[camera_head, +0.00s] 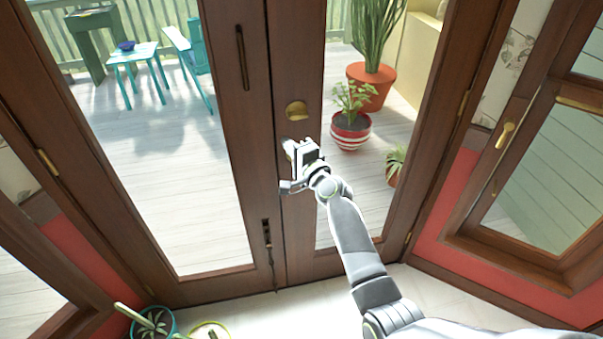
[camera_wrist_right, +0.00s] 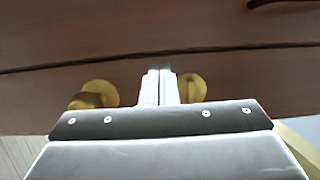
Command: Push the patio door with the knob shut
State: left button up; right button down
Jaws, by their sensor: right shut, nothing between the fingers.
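The patio door (camera_head: 298,60) is the brown wooden, glazed right-hand leaf of a double door. It stands in line or nearly in line with the left leaf (camera_head: 250,140); whether a small gap remains I cannot tell. A brass fitting (camera_head: 296,111) sits on its left stile. In the right wrist view a brass knob (camera_wrist_right: 97,93) and a round brass piece (camera_wrist_right: 192,87) flank my fingers. My right gripper (camera_head: 289,152) is shut and empty, at the stile just below the brass fitting; its fingertips (camera_wrist_right: 160,75) point at the wood. Contact is unclear. My left gripper is out of view.
Potted plants (camera_head: 155,322) stand on the floor at the lower left. A side door (camera_head: 520,170) with a brass handle is at the right. Beyond the glass are a deck with a turquoise table (camera_head: 140,52), a chair (camera_head: 190,50) and red-potted plants (camera_head: 350,132).

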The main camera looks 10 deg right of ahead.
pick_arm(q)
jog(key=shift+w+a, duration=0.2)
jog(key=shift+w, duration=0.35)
pick_arm(e)
jog(key=s, duration=0.7)
jog(key=shift+s+d+f, duration=0.3)
jog(key=shift+s+f, duration=0.1)
jog(key=shift+f, duration=0.05)
jog(key=s+d+f+n+g+h, duration=0.25)
jog(key=s+d+f, duration=0.2)
jog(key=f, duration=0.75)
jog(key=s+d+f+n+g+h, duration=0.1)
jog(key=s+d+f+g, duration=0.35)
jog(key=f, duration=0.75)
jog(key=s+d+f+n+g+h, duration=0.1)
jog(key=s+d+f+n+h, duration=0.1)
jog(key=s+f, duration=0.75)
jog(key=s+d+f+n+g+h, duration=0.1)
jog(key=s+d+f, duration=0.3)
jog(key=s, duration=0.8)
jog(key=s+d+f+n+g+h, duration=0.1)
jog(key=s+d+f+n+g, duration=0.2)
jog(key=s+f, duration=0.6)
jog(key=s+d+f+n+g+h, duration=0.1)
jog(key=s+d+f+n+g, duration=0.2)
jog(key=s, duration=1.2)
notch_tip(320, 180, down, 4)
jog(key=d, duration=0.2)
jog(key=shift+d+f, duration=0.2)
jog(key=shift+d, duration=0.2)
